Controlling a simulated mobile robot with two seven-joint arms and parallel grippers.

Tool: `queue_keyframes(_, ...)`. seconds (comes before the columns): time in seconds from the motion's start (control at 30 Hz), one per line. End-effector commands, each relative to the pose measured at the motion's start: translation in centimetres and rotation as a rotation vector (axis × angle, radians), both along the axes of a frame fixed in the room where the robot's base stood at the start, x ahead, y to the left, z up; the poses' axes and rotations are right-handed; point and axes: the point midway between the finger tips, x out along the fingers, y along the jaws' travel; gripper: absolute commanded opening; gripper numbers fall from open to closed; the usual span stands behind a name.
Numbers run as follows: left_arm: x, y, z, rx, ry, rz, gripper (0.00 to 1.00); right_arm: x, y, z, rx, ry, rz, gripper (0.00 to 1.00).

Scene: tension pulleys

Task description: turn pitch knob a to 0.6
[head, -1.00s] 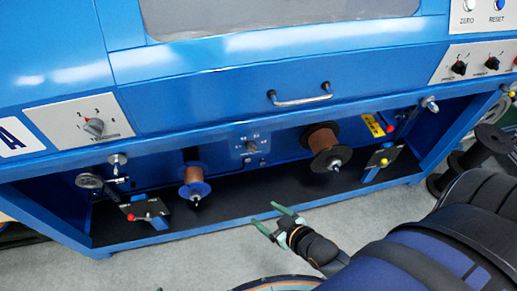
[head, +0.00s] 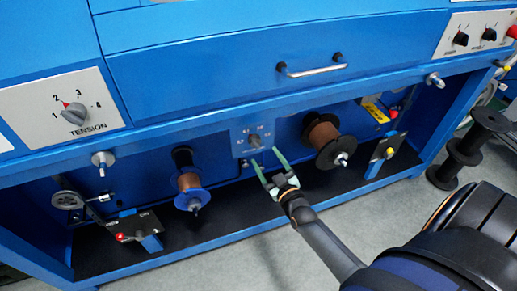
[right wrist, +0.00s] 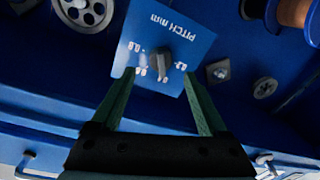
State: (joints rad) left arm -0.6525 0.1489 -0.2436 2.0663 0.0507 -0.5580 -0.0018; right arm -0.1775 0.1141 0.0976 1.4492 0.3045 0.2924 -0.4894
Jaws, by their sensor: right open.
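The pitch knob (head: 255,142) is a small dark knob on a blue plate (head: 240,151) in the machine's lower recess, between two spools. In the right wrist view the plate appears upside down, lettered "PITCH mm", with the grey knob (right wrist: 160,62) in its middle. Its scale numbers are partly blurred, and I cannot tell its exact setting. My right gripper (head: 264,156) is open and empty, in front of the plate. In the right wrist view its green fingertips (right wrist: 159,74) stand apart, one on either side of the knob. Contact cannot be seen. My left gripper is out of view.
A copper spool (head: 323,140) sits right of the plate and another (head: 188,181) left of it. A drawer handle (head: 312,69) is above. A tension knob (head: 74,112) is at the upper left. Black spools (head: 467,150) stand on the floor at right.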

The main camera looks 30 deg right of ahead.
Motion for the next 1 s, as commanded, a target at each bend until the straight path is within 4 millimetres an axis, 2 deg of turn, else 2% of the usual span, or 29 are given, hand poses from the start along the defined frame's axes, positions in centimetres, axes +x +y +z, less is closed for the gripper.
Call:
queue_keyframes(0.1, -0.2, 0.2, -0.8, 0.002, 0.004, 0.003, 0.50, 2.4, -0.4, -0.2, -0.001, -0.002, 0.001, 0.78)
queue_keyframes(0.3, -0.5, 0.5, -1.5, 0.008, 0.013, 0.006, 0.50, 5.1, -0.8, -0.1, 0.000, 0.000, 0.001, 0.78)
queue_keyframes(0.5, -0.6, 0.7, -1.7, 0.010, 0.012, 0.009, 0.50, 6.1, -1.0, -0.1, -0.001, 0.002, 0.002, 0.78)
queue_keyframes(0.77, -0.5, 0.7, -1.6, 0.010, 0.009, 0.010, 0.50, 6.2, -1.0, -0.1, -0.001, 0.003, 0.001, 0.78)
queue_keyframes(1.0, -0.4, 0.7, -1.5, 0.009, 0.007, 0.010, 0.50, 6.1, -1.0, -0.1, 0.000, 0.003, 0.001, 0.52)
